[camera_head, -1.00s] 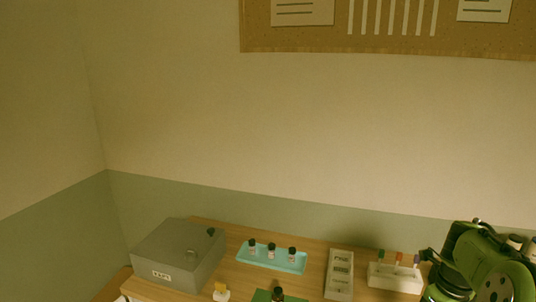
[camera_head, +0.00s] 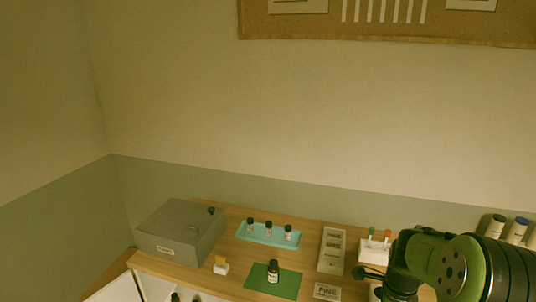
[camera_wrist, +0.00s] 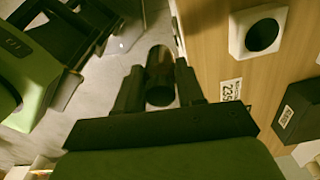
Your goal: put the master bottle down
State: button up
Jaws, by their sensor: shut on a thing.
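My gripper (camera_wrist: 160,88) is shut on a dark, brownish cylindrical bottle (camera_wrist: 160,66), which I take to be the master bottle. In the wrist view it sits between the two black fingers, with grey floor behind it and the wooden table edge just to its right. In the head view my green and black arm is at the lower right and the held bottle cannot be made out. Another small dark bottle (camera_head: 273,272) with a white label stands upright on a green mat (camera_head: 258,285).
A teal tray (camera_head: 244,236) holds three small bottles. A grey box (camera_head: 165,248) stands at the left, with a labelled grey strip (camera_head: 331,250) and a white rack (camera_head: 372,252) to the right. The wrist view shows a white holed block (camera_wrist: 240,40) and a black labelled box (camera_wrist: 300,108).

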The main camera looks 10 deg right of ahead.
jog(key=w+a+f+n, duration=0.4)
jog(key=a+f+n, duration=0.3)
jog(key=a+n, duration=0.4)
jog(key=w+a+f+n, duration=0.5)
jog(key=a+f+n, duration=0.3)
jog(key=a+n, duration=0.3)
jog(key=n, duration=0.3)
jog(key=shift+w+f, duration=0.15)
jog(key=shift+w, duration=0.15)
